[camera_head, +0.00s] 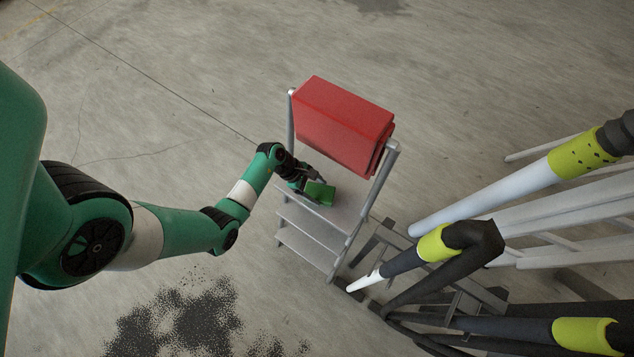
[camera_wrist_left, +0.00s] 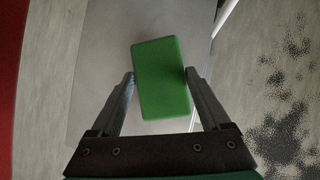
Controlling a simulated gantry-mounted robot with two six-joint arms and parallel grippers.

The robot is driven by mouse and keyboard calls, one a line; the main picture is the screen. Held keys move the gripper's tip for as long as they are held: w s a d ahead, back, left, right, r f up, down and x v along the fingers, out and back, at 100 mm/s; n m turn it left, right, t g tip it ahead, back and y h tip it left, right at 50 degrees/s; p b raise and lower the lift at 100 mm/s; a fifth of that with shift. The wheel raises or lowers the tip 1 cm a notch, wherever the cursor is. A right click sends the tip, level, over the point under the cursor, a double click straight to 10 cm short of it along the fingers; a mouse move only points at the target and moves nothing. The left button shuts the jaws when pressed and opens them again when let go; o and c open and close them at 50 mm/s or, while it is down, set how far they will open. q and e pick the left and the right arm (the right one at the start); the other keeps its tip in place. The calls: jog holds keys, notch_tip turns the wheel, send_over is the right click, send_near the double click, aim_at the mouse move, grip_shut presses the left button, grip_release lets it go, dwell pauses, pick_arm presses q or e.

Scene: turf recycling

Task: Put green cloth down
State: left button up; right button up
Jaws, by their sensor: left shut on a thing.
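The green cloth (camera_head: 321,194) is a small, flat, folded rectangular block. It also shows in the left wrist view (camera_wrist_left: 163,82) between the two fingers. My left gripper (camera_head: 307,185) is shut on it, with one finger on each side. The cloth is over the top platform of a grey step ladder (camera_head: 345,203), below a red cloth. In the left wrist view the grey platform (camera_wrist_left: 100,75) lies behind the cloth. I cannot tell whether the cloth touches the platform. My right gripper is not in view.
A red folded cloth (camera_head: 343,122) hangs over the ladder's top rail, close above my left gripper. Metal posts (camera_head: 377,180) flank the platform. White and black poles with yellow-green bands (camera_head: 437,243) crowd the right side. The concrete floor (camera_head: 160,90) is open at the upper left.

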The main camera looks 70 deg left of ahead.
pick_arm(q)
jog(key=o, duration=1)
jog(key=shift+f, duration=0.1)
jog(key=shift+s+r, duration=0.1)
jog(key=shift+r, duration=0.25)
jog(key=p+v, duration=0.5)
jog(key=v, duration=0.6)
jog(key=shift+s+a+r+p, duration=0.1)
jog(key=shift+s+r+p, duration=0.1)
jog(key=shift+p, duration=0.2)
